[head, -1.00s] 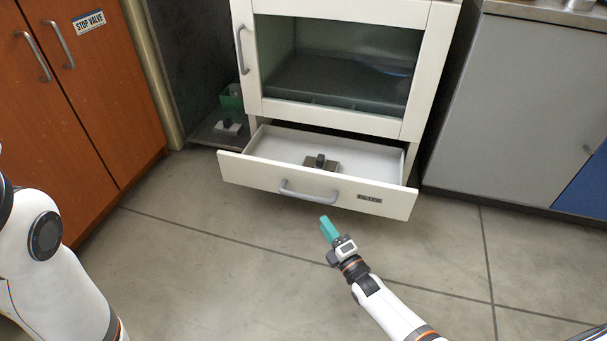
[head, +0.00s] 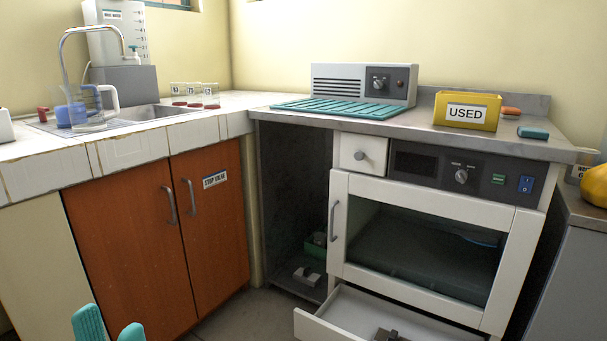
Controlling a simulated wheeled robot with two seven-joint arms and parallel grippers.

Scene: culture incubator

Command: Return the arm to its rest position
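My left gripper (head: 109,328) shows at the bottom left edge of the head view. Only its two teal fingertips are visible, spaced apart with nothing seen between them. They are in front of the orange cabinet doors (head: 150,235). The rest of the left arm is below the picture. My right arm and gripper are out of view.
The lower drawer (head: 345,298) of the white incubator (head: 515,290) is pulled out, with a dark-knobbed block (head: 388,335) inside. The incubator's glass door is shut. A yellow USED bin (head: 467,111) and a teal rack mat (head: 340,110) sit on the counter.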

